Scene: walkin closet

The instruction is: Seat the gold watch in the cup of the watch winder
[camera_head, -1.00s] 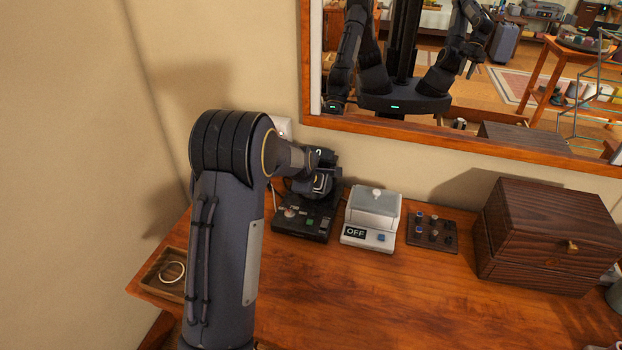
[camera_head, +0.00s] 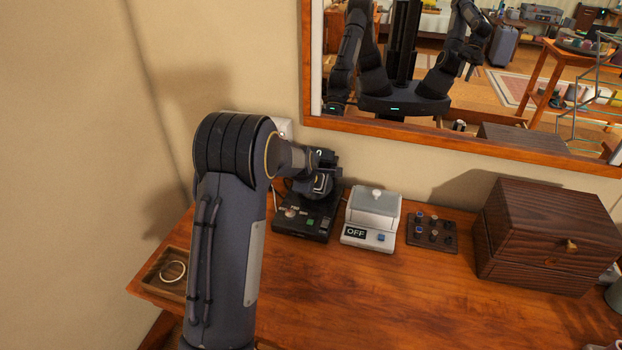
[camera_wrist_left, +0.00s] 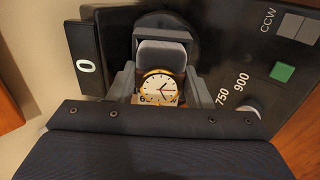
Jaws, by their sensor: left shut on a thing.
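The gold watch (camera_wrist_left: 160,88) has a white dial and sits on a grey cushion, between the fingers of my left gripper (camera_wrist_left: 160,95) in the left wrist view. The gripper is shut on it. The black watch winder (camera_head: 303,222) stands on the wooden dresser top against the wall. The winder's dark cup (camera_wrist_left: 163,32) shows just behind the cushion. The watch is at the cup's opening, but I cannot tell how deep it sits. In the head view my left arm and wrist hide part of the winder. My right gripper is not seen directly.
A grey-white box with an OFF display (camera_head: 369,235) stands right of the winder. Beyond it are a small dark tray of knobs (camera_head: 432,245) and a wooden chest (camera_head: 545,235). A small tray with a ring (camera_head: 150,282) lies left. The dresser's front is clear. A mirror (camera_head: 450,128) hangs behind.

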